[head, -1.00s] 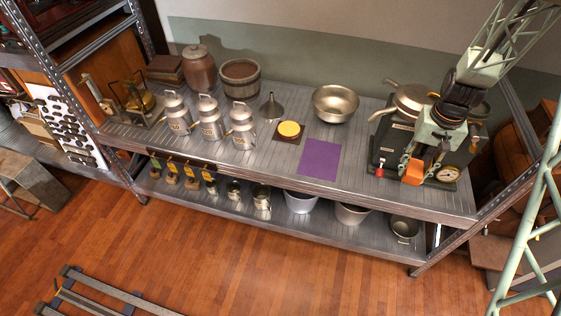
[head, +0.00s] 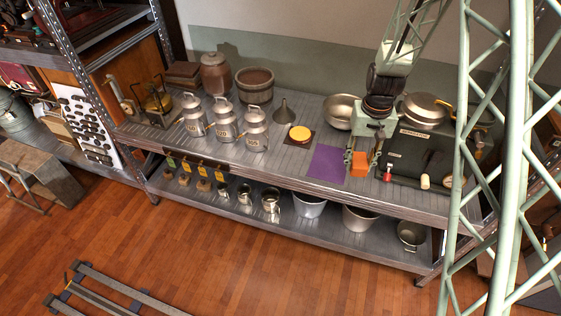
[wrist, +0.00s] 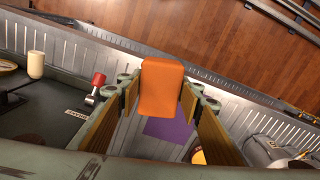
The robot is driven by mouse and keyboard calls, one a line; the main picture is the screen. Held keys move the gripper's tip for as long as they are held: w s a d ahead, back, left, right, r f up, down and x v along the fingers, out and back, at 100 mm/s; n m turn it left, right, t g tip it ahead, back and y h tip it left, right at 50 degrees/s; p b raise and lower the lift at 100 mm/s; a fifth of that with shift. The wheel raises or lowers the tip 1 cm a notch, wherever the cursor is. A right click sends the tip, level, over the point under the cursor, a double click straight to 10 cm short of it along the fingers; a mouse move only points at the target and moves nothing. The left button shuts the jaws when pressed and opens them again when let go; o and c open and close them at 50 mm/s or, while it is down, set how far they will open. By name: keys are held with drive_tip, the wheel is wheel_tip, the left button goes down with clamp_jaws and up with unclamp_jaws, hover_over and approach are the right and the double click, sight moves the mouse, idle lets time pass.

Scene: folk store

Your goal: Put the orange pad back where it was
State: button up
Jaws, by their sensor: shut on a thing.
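My gripper (head: 360,157) is shut on the orange pad (head: 361,168) and holds it over the shelf top, beside the right edge of the purple square (head: 327,163) as the head view shows it. In the wrist view the orange pad (wrist: 162,88) sits between the two fingers and hides part of the purple square (wrist: 170,133) beyond it. The purple square lies flat with nothing on it. I cannot tell exactly how high the pad hangs. A yellow disc (head: 300,133) lies on a dark brown square (head: 299,142) to the left.
A dark machine with a pan (head: 424,110) stands close to my gripper's right, with a red knob (head: 388,173) and a cream knob (head: 425,181). A metal bowl (head: 341,110) stands behind. A funnel (head: 283,112) and several milk cans (head: 256,130) stand left. The shelf's front edge is near.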

drive_tip(key=shift+a+f, duration=0.1)
drive_tip(key=shift+a, duration=0.1)
idle(0.4)
drive_tip(key=shift+w+a+f+n, duration=0.2)
drive_tip(key=shift+a+f+n, duration=0.2)
drive_tip(key=shift+n, duration=0.2)
drive_tip(key=w+a+f+n+b, duration=0.1)
drive_tip(key=a+f+n, duration=0.2)
drive_tip(key=a+n, duration=0.1)
drive_tip(key=w+a+f+n+b, duration=0.1)
drive_tip(key=a+f+n+b, duration=0.1)
drive_tip(key=a+n, duration=0.2)
drive_tip(key=w+a+f+n+b, duration=0.1)
drive_tip(key=a+f+n, duration=0.2)
drive_tip(key=a+n, duration=0.1)
drive_tip(key=shift+w+a+f+n, duration=0.3)
drive_tip(key=shift+w+a+n, duration=0.05)
drive_tip(key=shift+n, duration=0.15)
drive_tip(key=shift+w+a+f+n+b, duration=0.1)
drive_tip(key=shift+a+f+n+b, duration=0.25)
drive_tip(key=shift+a+n, duration=0.25)
drive_tip(key=w+a, duration=0.3)
drive_tip(key=w, duration=0.1)
drive_tip(key=w+a+f, duration=0.1)
drive_tip(key=w+a, duration=0.2)
drive_tip(key=w, duration=0.1)
drive_tip(key=w+a, duration=0.3)
drive_tip(key=w, duration=0.1)
drive_tip(key=shift+a+f+b, duration=0.2)
drive_tip(key=shift+b, duration=0.15)
